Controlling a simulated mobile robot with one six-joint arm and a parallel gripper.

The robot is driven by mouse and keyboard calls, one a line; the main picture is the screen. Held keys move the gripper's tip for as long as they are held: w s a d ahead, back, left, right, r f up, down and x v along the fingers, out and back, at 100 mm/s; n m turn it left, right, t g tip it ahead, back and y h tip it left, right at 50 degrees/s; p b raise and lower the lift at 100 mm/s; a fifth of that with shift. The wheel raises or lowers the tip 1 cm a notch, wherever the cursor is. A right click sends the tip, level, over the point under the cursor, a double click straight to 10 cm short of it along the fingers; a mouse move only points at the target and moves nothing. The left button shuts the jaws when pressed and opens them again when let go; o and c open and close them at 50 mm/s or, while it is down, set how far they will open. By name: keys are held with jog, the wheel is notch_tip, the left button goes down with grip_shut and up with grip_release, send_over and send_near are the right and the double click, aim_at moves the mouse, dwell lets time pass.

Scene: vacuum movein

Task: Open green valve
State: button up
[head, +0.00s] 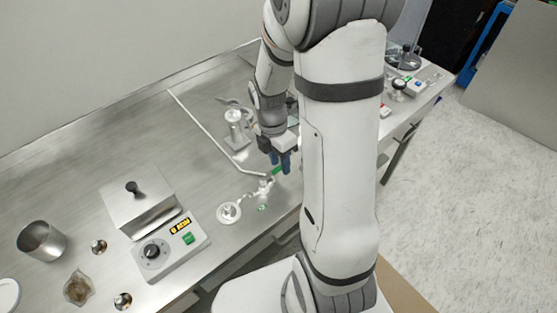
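A small metal valve assembly (264,188) stands near the front edge of the steel bench in the head view. A green piece (278,171), apparently the valve's handle, shows at its upper right. My gripper (281,170) points down with its dark blue fingertips right at this green piece. I cannot tell whether the fingers touch it or how far apart they are. A smaller green mark (262,207) shows below the valve. My arm hides the bench to the right of the gripper.
A heating device (170,248) with a dial and lit display stands to the left of the valve. A metal beaker (41,241) is farther left. A metal stand (236,125) is behind the valve. A bent rod (205,133) lies along the bench. Bare steel lies at back left.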

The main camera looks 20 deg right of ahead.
notch_tip(320, 180, up, 8)
jog(key=w, duration=0.1)
jog(key=shift+w+a+f, duration=0.2)
dwell(0.5)
jog(key=s+a+r+m+t, duration=0.2)
jog(key=s+r+m, duration=0.2)
jog(key=m, duration=0.6)
jog(key=s+a+r+m+t, duration=0.2)
jog(key=s+r+m, duration=0.3)
jog(key=m, duration=0.6)
jog(key=shift+s+r+t+y, duration=0.15)
jog(key=shift+s+t+y, duration=0.15)
jog(key=shift+s+t, duration=0.45)
